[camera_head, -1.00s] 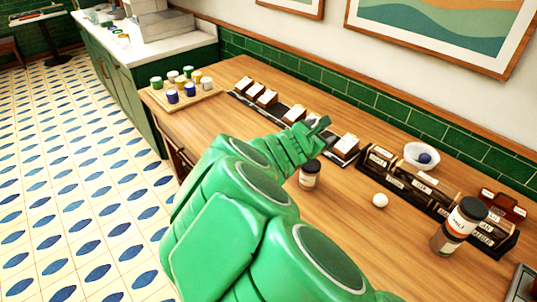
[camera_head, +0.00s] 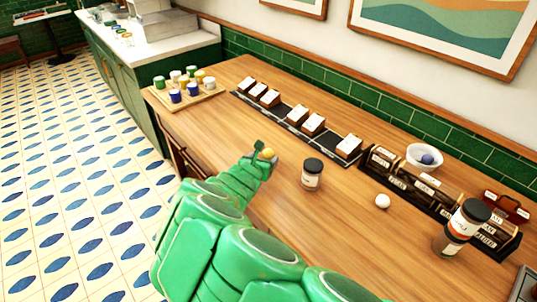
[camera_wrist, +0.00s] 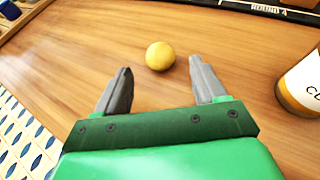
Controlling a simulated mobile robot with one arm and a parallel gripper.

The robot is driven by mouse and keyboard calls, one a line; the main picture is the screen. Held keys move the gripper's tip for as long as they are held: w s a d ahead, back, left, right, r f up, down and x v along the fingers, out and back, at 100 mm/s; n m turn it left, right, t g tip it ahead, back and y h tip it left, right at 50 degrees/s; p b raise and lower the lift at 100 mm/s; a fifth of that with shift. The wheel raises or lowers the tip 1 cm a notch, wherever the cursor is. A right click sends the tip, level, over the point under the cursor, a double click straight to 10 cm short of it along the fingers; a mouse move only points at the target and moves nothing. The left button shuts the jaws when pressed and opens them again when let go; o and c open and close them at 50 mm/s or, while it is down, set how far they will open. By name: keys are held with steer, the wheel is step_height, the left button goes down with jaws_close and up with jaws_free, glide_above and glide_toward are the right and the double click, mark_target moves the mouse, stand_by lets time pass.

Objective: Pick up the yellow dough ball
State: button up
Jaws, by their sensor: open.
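The yellow dough ball (camera_wrist: 160,56) rests on the wooden counter in the wrist view, just beyond my fingertips and between their lines. It also shows in the head view (camera_head: 267,154), at the end of my arm.
A dark-lidded jar (camera_head: 312,174) stands right of my gripper, with a white ball (camera_head: 382,201) farther right. A row of card holders (camera_head: 312,125) lines the back. A tray of small cups (camera_head: 188,95) stands left. Another jar (camera_head: 460,228) stands at far right.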

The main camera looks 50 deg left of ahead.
mark_target(267, 156)
steer(key=shift+x, duration=2.55)
steer(key=c, duration=1.1)
